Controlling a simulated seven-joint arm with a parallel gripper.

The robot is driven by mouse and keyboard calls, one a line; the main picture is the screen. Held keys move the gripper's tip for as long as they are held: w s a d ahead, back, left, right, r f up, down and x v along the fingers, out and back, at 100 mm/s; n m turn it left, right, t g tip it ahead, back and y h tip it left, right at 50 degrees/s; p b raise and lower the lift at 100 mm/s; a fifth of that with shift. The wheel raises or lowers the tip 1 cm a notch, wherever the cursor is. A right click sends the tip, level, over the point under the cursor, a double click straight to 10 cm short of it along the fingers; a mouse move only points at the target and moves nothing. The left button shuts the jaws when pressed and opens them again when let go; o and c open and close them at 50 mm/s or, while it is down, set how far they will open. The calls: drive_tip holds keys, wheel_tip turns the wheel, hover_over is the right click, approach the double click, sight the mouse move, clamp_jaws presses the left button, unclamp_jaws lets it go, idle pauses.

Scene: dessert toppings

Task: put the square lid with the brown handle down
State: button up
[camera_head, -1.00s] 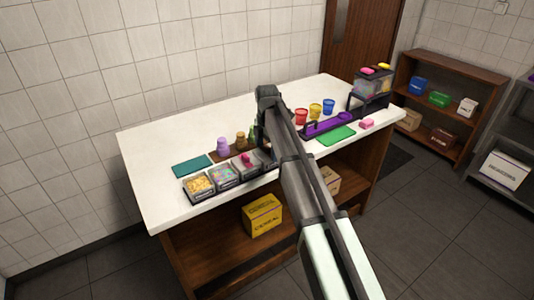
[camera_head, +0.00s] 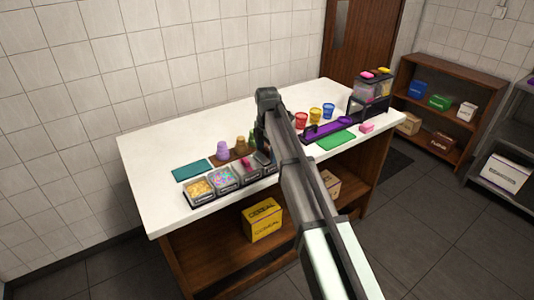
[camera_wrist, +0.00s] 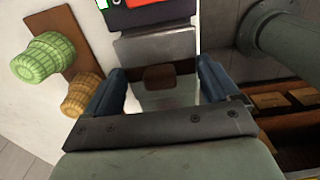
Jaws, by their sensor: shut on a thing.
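In the wrist view, my gripper (camera_wrist: 160,82) has its two blue fingers apart, on either side of a square, see-through lid (camera_wrist: 155,102) with a small brown handle (camera_wrist: 160,77). The lid sits between the fingers, and its near part is hidden by the gripper body. In the head view, my arm covers most of the gripper (camera_head: 262,145) and I cannot make out the lid. It is near the right end of the row of topping containers. I cannot tell whether the lid touches anything below.
Topping containers (camera_head: 200,188) line the counter's (camera_head: 170,150) front edge, left of my arm. A teal mat (camera_head: 193,170) and a purple shaker (camera_head: 222,150) stand behind them. A purple tray (camera_head: 328,129), green mat (camera_head: 336,140) and coloured cups (camera_head: 315,114) are to the right.

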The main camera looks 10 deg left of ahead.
wheel_tip(320, 180, up, 9)
drive_tip(key=shift+a+r, duration=0.1)
drive_tip(key=s+a+f+n, duration=0.1)
drive_tip(key=s+a+n, duration=0.1)
drive_tip(key=s+a, duration=0.5)
drive_tip(key=s+a+n, duration=0.1)
drive_tip(key=s+a, duration=0.4)
drive_tip(key=a, duration=0.5)
drive_tip(key=m, duration=0.3)
hover_over(171, 210)
wheel_tip(171, 210, down, 3)
drive_tip(key=shift+w+f, duration=0.1)
drive_tip(key=shift+f, duration=4.8)
drive_tip(key=shift+f, duration=0.15)
